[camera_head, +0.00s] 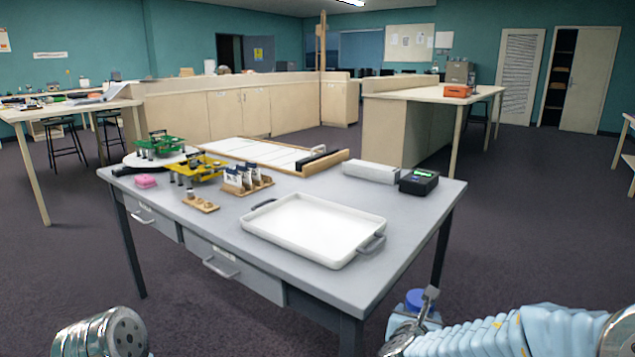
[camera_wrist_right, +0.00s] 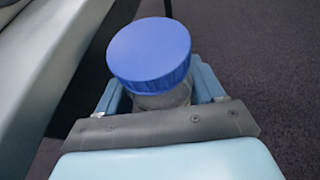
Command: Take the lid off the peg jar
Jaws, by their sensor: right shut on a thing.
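The peg jar (camera_wrist_right: 165,101) shows in the right wrist view with its round blue lid (camera_wrist_right: 150,52) on top. My right gripper (camera_wrist_right: 163,95) is shut on the jar below the lid, and its jaws sit on both sides of the body. Most of the jar's body is hidden by the gripper. In the head view the blue lid (camera_head: 416,297) shows at the bottom, beside the table's front right corner, with my right gripper (camera_head: 424,308) around the jar. The jar's contents cannot be seen. My left gripper is out of view; only part of my left arm shows at bottom left.
A grey table (camera_head: 225,222) with drawers stands ahead. It bears a white tray (camera_head: 312,228), a black box (camera_head: 418,181), a white block (camera_head: 370,172), a wooden rack (camera_head: 245,184), and yellow (camera_head: 200,168) and green (camera_head: 160,145) frames. Open carpet lies right of the table.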

